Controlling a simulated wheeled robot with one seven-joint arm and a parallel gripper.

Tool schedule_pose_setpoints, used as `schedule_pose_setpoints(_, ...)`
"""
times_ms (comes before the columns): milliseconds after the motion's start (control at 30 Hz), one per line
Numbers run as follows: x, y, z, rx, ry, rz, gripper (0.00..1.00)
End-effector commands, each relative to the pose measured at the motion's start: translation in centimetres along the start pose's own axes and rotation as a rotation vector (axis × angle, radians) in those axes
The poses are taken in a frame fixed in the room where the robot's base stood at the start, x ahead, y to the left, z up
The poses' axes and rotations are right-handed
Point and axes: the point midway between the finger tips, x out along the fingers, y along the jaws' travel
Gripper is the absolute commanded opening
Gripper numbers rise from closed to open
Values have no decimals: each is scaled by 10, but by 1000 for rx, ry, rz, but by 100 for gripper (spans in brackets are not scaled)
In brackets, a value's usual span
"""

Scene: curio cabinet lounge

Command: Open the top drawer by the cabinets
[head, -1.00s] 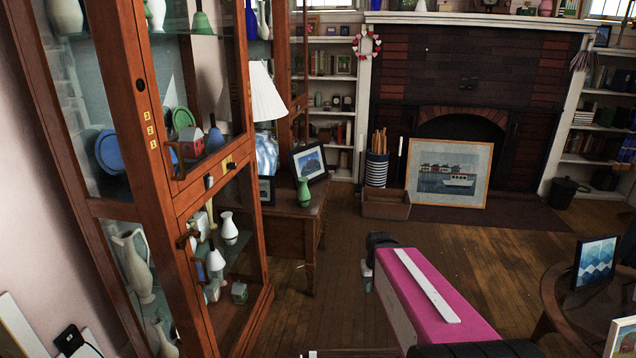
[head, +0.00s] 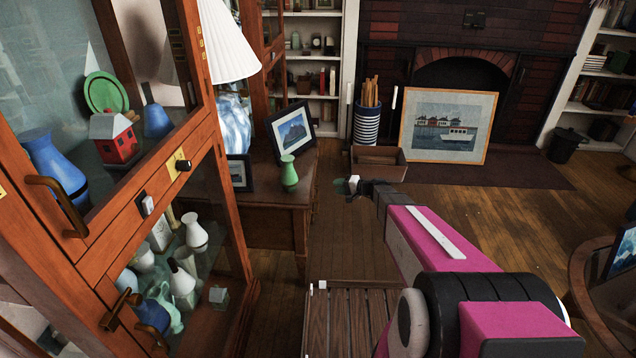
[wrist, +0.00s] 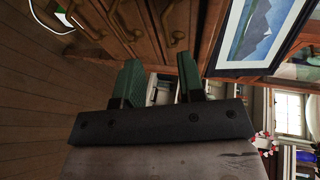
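A brown wooden drawer chest (head: 272,208) stands by the tall glass cabinets in the head view, its drawer fronts seen nearly edge-on. In the wrist view, turned sideways, its drawer fronts show several curved brass handles. The handle nearest the chest top (wrist: 178,25) belongs to the top drawer, which looks closed. My gripper (head: 348,186) is out in front of the chest, to its right in the head view. In the wrist view its two dark green fingers (wrist: 160,85) are apart with nothing between them. They appear short of the handles and not touching them.
On the chest stand a framed picture (head: 291,132), a green vase (head: 288,172) and a lamp (head: 228,45). A glass cabinet (head: 200,150) with vases is close on the left. A low wooden box (head: 378,165) lies beyond my gripper. Floor (head: 450,215) to the right is open.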

Motion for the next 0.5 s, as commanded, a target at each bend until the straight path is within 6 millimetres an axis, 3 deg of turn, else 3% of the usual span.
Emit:
schedule_pose_setpoints(100, 6, 3, -16, 16, 36, -54, 36)
schedule_pose_setpoints(267, 16, 1, -20, 20, 48, -73, 36)
schedule_pose_setpoints(500, 54, -1, -22, 21, 46, -72, 36)
